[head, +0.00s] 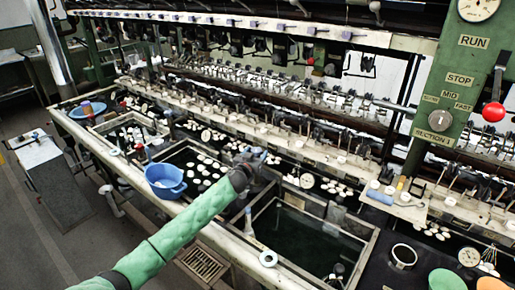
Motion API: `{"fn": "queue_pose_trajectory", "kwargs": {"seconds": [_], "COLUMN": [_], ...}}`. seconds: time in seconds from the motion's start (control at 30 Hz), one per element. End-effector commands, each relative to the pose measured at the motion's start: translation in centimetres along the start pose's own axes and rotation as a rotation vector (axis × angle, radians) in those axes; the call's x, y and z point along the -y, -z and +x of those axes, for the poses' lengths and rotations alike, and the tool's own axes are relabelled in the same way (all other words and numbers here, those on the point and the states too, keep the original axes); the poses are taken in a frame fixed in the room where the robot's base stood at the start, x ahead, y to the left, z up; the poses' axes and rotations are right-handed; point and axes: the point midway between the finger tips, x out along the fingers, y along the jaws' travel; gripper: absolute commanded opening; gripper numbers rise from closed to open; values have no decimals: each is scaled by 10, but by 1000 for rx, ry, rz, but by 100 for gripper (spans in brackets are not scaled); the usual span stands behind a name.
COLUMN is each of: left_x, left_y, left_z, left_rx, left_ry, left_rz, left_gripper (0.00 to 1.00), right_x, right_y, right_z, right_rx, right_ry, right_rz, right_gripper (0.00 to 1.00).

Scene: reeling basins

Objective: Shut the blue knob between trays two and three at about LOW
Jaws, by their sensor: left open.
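My left arm, in a green sleeve, reaches in from the lower left. Its dark left gripper (254,163) is open over the divider between the tray of white cocoons (164,157) and the dark water tray (318,238). A small pale blue part (248,214) stands upright on that divider, below the gripper; I cannot tell whether it is the blue knob. Another bit of blue shows right at the gripper's tips, too small to make out. The knob's setting cannot be read. My right gripper is not in view.
A blue bowl (165,181) sits on the front ledge left of my gripper. A pale ring (268,258) lies on the near rim. Reeling gear runs behind the trays.

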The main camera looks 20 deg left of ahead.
Motion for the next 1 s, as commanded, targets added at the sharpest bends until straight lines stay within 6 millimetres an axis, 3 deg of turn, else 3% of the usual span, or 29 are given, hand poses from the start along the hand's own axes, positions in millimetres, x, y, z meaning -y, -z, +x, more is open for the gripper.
{"fn": "queue_pose_trajectory", "kwargs": {"seconds": [0.23,0.6,0.83,1.0], "left_x": [0,0,0,0], "left_y": [1,0,0,0], "left_z": [24,29,28,28], "left_rx": [1,0,0,0], "left_ry": [1,0,0,-6], "left_rz": [2,1,1,2], "left_gripper": [62,62,18,18], "right_x": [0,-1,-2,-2], "right_y": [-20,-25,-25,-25], "right_z": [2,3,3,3], "right_rx": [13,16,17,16], "right_ry": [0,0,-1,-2], "right_rz": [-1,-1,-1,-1], "right_gripper": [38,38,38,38]}}
